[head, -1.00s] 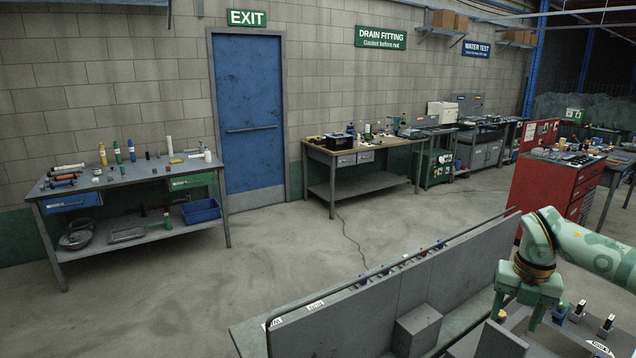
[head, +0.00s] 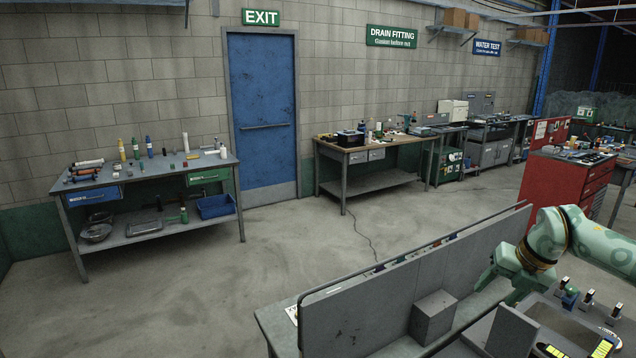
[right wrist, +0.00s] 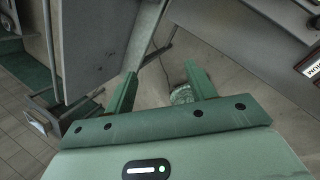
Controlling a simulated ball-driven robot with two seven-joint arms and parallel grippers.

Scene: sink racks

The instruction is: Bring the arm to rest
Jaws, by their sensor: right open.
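My right gripper (head: 500,287) is at the right of the head view, at the end of my pale green arm, beside the grey upright panel (head: 390,290) of the near bench. In the right wrist view its two green fingers (right wrist: 158,92) stand apart with nothing held between them. The tilted panel edge and the floor show past the fingers there. My left gripper does not show in either view.
The near bench (head: 275,325) carries a grey block (head: 433,318) and several small fittings (head: 588,298). A red cabinet (head: 565,192) stands behind at the right. A side bench (head: 150,180) and a wooden-topped bench (head: 385,146) line the wall.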

